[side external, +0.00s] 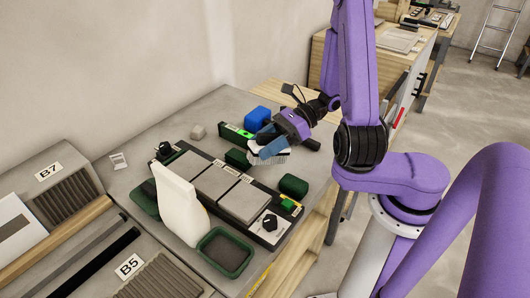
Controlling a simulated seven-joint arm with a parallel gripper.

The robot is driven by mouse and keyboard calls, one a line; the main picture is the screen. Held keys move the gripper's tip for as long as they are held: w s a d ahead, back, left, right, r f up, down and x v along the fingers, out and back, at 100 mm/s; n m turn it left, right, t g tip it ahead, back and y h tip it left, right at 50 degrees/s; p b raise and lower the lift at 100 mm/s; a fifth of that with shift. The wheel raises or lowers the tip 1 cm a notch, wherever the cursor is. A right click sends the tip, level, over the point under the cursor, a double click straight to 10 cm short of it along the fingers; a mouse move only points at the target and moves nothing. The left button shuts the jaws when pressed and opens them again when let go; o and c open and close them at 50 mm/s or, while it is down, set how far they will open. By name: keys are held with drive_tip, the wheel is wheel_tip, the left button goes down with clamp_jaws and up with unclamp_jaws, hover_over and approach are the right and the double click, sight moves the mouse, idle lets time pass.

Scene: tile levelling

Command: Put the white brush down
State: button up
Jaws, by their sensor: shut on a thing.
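My gripper (268,145) is in the side external view, at the back right of the grey worktop. Its blue-grey fingers are shut on the white brush (281,159), of which mainly pale bristles show below the fingers. The rest of the brush is hidden by the fingers. The brush is over the right part of the worktop, close to a dark green block (237,158). I cannot tell whether the bristles touch anything beneath.
Grey tiles (214,182) lie in a black frame at the middle. A tall white object (180,205) stands in front, beside a green tray (225,250). A blue block (257,118), a green level (235,132) and a dark green block (293,187) surround the gripper. Bare worktop (150,133) shows at back left.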

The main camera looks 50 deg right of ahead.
wheel_tip(320, 180, up, 9)
drive_tip(key=shift+r, duration=0.4)
drive_tip(key=s+d+f+n+g+h, duration=0.25)
drive_tip(key=s+f+n+g, duration=0.35)
drive_tip(key=s+n+g, duration=0.65)
drive_tip(key=w+d+f+n+g+h, duration=0.1)
drive_tip(key=w+d+n+h, duration=0.1)
drive_tip(key=d+n+h, duration=0.55)
drive_tip(key=w+d+n+g+h, duration=0.2)
drive_tip(key=d+n+h, duration=0.2)
drive_tip(key=n+h, duration=0.65)
drive_tip(key=w+a+r+n+t, duration=0.25)
drive_tip(key=w+n+t, duration=0.85)
drive_tip(key=n+t, duration=0.7)
drive_tip(key=a+r+n+y, duration=0.1)
drive_tip(key=a+n+y, duration=0.1)
drive_tip(key=a+n, duration=0.1)
drive_tip(key=a+r+n+t+y, duration=0.1)
drive_tip(key=a+r+n+y, duration=0.1)
drive_tip(key=a+n+y, duration=0.1)
drive_tip(key=s+a+r+n+t+y, duration=0.1)
drive_tip(key=a+n+y, duration=0.2)
drive_tip(key=a+n, duration=0.2)
drive_tip(key=shift+r+n, duration=0.2)
drive_tip(key=shift+n, duration=0.65)
drive_tip(key=f, duration=0.7)
drive_tip(key=shift+a+f, duration=0.2)
drive_tip(key=shift+f, duration=4.1)
